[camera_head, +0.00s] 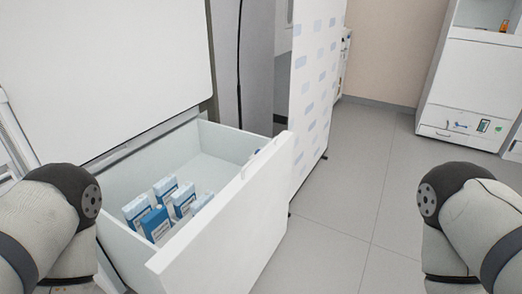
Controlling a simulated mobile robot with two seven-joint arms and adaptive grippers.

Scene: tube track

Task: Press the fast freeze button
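No button that I can identify as the fast freeze button shows clearly. A white cabinet (468,85) at the far right has a low front panel with a small dark display or control (484,126) and a small blue mark beside it, too small to read. Close in front of me, an open white drawer (228,222) juts out below a large white panel (110,65). My arms show at the lower left and lower right edges, but neither gripper is in view.
Several blue and white boxes (155,222) stand in the open drawer. A white patterned panel (313,90) stands behind it. The grey floor (350,185) between the drawer and the far cabinet is clear.

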